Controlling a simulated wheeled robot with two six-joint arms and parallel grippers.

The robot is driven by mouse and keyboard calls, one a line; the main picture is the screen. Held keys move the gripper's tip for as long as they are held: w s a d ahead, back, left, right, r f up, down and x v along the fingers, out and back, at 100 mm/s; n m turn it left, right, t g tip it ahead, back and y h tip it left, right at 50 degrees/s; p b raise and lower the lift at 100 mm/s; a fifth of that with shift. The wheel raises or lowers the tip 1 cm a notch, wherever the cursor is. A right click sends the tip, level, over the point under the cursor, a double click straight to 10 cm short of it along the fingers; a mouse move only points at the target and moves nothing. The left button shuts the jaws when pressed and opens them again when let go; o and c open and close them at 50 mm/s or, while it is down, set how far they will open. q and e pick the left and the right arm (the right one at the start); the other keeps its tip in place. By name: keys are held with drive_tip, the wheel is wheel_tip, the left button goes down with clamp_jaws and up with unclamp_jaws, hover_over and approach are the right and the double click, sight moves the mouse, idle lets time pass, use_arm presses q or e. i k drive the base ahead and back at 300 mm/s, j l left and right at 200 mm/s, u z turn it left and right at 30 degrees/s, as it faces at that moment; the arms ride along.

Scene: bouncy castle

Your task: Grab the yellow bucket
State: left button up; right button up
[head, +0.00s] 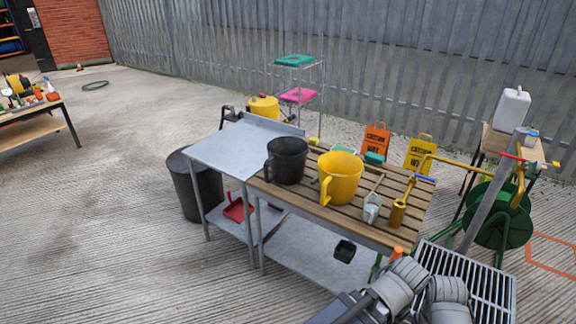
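The yellow bucket (345,180) stands upright on a slatted wooden table (300,201), with its side handle facing left and front. A black bucket (287,161) stands just left of it. To its right are a small metal scoop (371,209) and a yellow, pump-like tool (398,212). Grey arm links of mine show at the bottom right, in front of the table and well apart from the bucket. Neither of my grippers can be made out.
A metal side table (228,146) adjoins the wooden one on the left, with a dark bin (190,188) beside it. A green hose reel (497,222) and metal grate (470,284) stand at right. Open concrete lies at left and front left.

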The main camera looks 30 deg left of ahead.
sight(340, 172)
drive_tip(key=i+j+z, duration=0.1)
drive_tip(key=j+z, duration=0.15)
drive_tip(key=j, duration=0.6)
drive_tip(key=j+z, duration=0.2)
drive_tip(key=j, duration=0.6)
drive_tip(key=i+l, duration=0.1)
drive_tip(key=i, duration=0.45)
